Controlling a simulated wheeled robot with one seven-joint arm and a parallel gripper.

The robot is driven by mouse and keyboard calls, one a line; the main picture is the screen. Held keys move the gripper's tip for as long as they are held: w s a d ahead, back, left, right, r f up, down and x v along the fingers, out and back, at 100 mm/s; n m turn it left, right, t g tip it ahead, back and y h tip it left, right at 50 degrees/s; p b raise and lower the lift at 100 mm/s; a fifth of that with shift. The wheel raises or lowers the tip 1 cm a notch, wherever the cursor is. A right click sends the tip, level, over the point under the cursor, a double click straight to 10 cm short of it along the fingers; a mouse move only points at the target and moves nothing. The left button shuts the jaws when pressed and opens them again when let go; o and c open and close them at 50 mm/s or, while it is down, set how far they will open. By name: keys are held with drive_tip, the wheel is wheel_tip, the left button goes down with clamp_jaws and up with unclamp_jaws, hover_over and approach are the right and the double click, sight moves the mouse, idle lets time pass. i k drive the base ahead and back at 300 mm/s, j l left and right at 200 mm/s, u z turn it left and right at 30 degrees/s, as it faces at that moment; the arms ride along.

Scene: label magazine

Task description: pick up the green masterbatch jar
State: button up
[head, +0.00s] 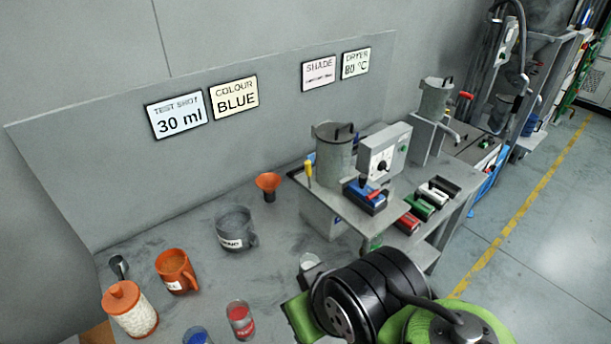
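I cannot make out a green masterbatch jar in the head view. A clear jar with red contents (241,320) stands near the front edge of the bench. A jar with blue contents (197,337) is beside it on the left, cut off by the frame's bottom edge. My black and green arm covers the bottom centre and right of the view and hides part of the bench. My gripper's fingers do not show, so I cannot see what it holds.
An orange-lidded container (130,309), an orange jug (176,271), a grey jug (235,230) and an orange funnel (268,185) stand on the grey bench (190,225). A metal hopper (333,155) and control box (383,152) stand right. Signs (235,97) read "COLOUR BLUE" and "30 ml".

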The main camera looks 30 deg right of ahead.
sight(376, 242)
drive_tip(key=l+z, duration=0.1)
drive_tip(key=z, duration=0.3)
drive_tip(key=l+z, duration=0.1)
drive_tip(key=z, duration=0.3)
drive_tip(key=l+z, duration=0.1)
drive_tip(key=z, duration=0.35)
drive_tip(key=i, duration=0.05)
